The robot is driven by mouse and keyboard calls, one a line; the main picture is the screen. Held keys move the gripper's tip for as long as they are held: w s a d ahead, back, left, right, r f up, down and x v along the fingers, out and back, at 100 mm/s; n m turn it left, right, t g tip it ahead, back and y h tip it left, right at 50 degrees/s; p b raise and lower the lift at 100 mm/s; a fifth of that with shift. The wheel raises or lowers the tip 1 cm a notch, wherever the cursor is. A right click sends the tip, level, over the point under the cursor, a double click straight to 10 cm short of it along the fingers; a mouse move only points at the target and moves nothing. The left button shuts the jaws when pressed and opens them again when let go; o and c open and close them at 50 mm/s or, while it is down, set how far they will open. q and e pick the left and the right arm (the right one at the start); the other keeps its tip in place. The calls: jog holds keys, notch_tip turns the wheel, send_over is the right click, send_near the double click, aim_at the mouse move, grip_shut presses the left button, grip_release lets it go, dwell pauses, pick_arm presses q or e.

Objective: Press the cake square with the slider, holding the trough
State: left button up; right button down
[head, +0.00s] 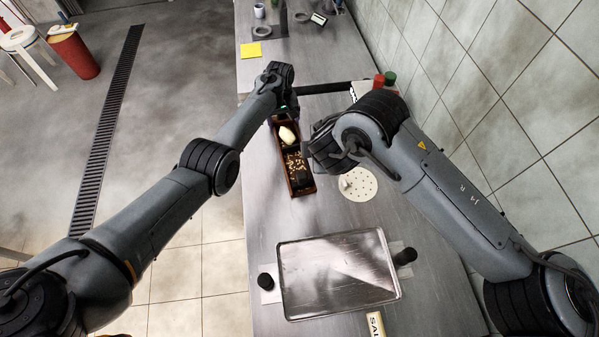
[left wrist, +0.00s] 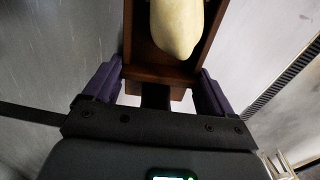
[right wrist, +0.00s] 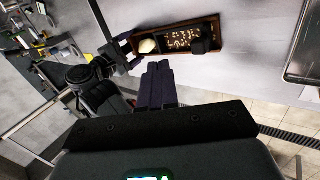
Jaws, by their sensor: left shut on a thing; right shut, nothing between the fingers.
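The brown trough (head: 309,187) lies lengthwise on the steel counter. A pale rounded piece (head: 287,135) sits at its far end. Dark material with golden specks (head: 293,160) fills the middle, and a black block (right wrist: 200,46) sits towards the other end. I cannot tell for sure which of these is the slider. My left gripper (head: 284,104) is shut on the trough's far end; in the left wrist view its purple fingers (left wrist: 160,92) flank that end. My right gripper (head: 316,150) is over the trough's right side, fingers (right wrist: 158,85) shut together and empty.
A white perforated disc (head: 362,194) with a small pale lump lies right of the trough. A metal tray (head: 338,285) is nearer. Red- and green-capped bottles (head: 384,80) stand by the tiled wall. A yellow note (head: 251,50) lies farther back. Counter left of the metal tray is narrow.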

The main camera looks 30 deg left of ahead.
send_near(302, 176)
notch_tip(302, 176, up, 2)
jog(key=w, duration=0.2)
jog(key=shift+h, duration=0.3)
jog(key=shift+s+a+f, duration=0.1)
jog(key=shift+a+f, duration=0.05)
jog(key=shift+f, duration=2.25)
jog(key=shift+s+a+f, duration=0.1)
jog(key=shift+a+f, duration=0.1)
jog(key=shift+f, duration=2.2)
jog(key=shift+r, duration=0.15)
pick_arm(q)
jog(key=shift+f, duration=0.1)
pick_arm(e)
jog(key=shift+w+a, duration=0.25)
jog(key=shift+a, duration=0.05)
jog(key=shift+w+a, duration=0.95)
jog(key=shift+a, duration=0.1)
jog(key=shift+s+d, duration=0.15)
